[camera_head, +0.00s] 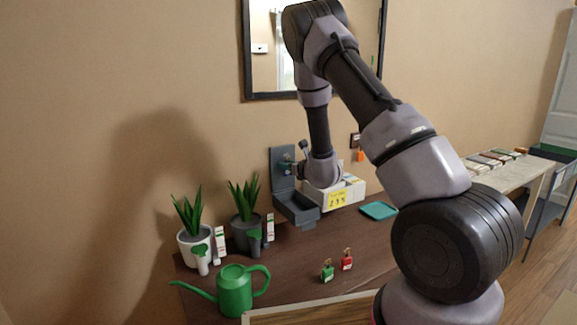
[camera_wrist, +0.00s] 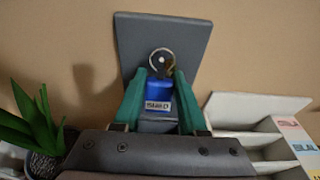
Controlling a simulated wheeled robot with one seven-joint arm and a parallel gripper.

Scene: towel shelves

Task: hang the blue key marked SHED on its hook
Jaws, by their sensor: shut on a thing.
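My gripper (camera_wrist: 158,98) has teal fingers shut on the blue key tag (camera_wrist: 158,100), whose white label reads SHED. The tag is upright, and its metal ring (camera_wrist: 161,61) stands above the fingertips. The ring is in front of a grey upright panel (camera_wrist: 135,45). A small pale spot shows inside the ring; I cannot tell whether it is a hook, or whether the ring is around it. In the head view my gripper (camera_head: 288,165) is in front of the same panel (camera_head: 279,182), and the blue tag is too small to make out.
A grey tray (camera_head: 297,214) juts out below the panel. A white box with a yellow label (camera_head: 338,200) stands right of it. Potted plants (camera_head: 195,236) and a green watering can (camera_head: 235,291) are left. Green (camera_head: 327,273) and red (camera_head: 346,262) tags stand on the table.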

